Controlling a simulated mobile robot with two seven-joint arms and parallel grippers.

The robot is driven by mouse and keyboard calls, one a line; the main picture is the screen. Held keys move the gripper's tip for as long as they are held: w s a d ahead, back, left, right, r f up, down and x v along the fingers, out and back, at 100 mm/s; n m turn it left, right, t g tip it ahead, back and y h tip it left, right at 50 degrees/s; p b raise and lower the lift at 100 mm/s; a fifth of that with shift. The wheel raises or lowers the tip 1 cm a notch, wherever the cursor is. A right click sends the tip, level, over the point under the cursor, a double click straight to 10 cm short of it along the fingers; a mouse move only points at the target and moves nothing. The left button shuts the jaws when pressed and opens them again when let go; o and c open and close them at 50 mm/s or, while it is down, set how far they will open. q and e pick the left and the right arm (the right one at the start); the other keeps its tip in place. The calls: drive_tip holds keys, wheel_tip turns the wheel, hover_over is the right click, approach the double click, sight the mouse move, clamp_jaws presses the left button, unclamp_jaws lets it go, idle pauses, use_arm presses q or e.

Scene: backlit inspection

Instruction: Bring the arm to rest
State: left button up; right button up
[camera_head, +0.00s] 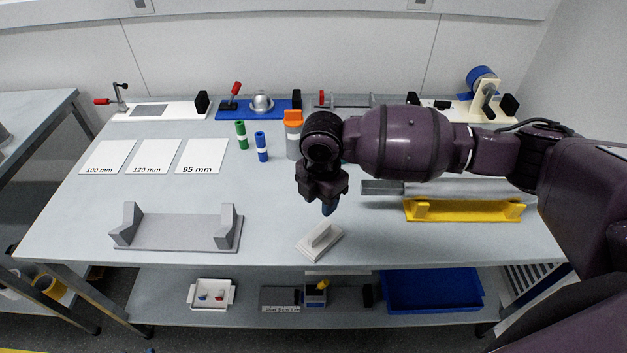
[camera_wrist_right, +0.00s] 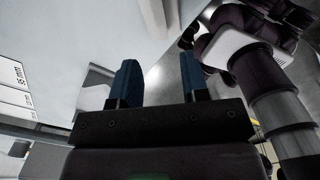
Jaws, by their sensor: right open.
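My right arm (camera_head: 400,140) comes in from the right and reaches across the table in the head view. My right gripper (camera_head: 328,208) hangs over the front middle of the table, pointing down, just above and behind a small white block with an upright grip. In the right wrist view the two blue fingers of the right gripper (camera_wrist_right: 160,88) stand apart with nothing between them. My left gripper is not in view.
A grey cradle (camera_head: 170,233) stands at the table's front left, a yellow cradle (camera_head: 465,211) at the right. The white block (camera_head: 311,250) sits at the front edge. Green (camera_head: 241,135) and blue (camera_head: 261,147) cylinders stand behind, left of an orange-topped bottle (camera_head: 293,140).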

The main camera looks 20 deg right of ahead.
drive_tip(key=w+a+r+m+t+y, duration=0.7)
drive_tip(key=w+a+r+t, duration=0.1)
drive_tip(key=w+a, duration=0.15)
drive_tip(key=s+d+f+m+t+h, duration=0.2)
drive_tip(key=s+d+f+m, duration=0.3)
drive_tip(key=s+d+f, duration=0.1)
drive_tip(key=s+d+f+m+t+h, duration=0.1)
drive_tip(key=s+d+f+m+h, duration=0.1)
drive_tip(key=s+d+f+m, duration=0.2)
drive_tip(key=s+d+f+m+t+h, duration=0.2)
drive_tip(key=s+d+f+m, duration=0.3)
drive_tip(key=s+d+f, duration=0.3)
drive_tip(key=shift+s+d+m+t, duration=0.15)
drive_tip(key=shift+s+d, duration=0.15)
drive_tip(key=shift+d, duration=0.45)
drive_tip(key=shift+s+d+m+t, duration=0.15)
drive_tip(key=shift+s+d, duration=0.1)
drive_tip(key=shift+d, duration=0.5)
drive_tip(key=s+d+f+m+g+h, duration=0.1)
drive_tip(key=s+f+g, duration=0.1)
drive_tip(key=s+f, duration=0.3)
drive_tip(key=s, duration=0.3)
drive_tip(key=shift+s+d, duration=0.15)
drive_tip(key=shift+d, duration=0.2)
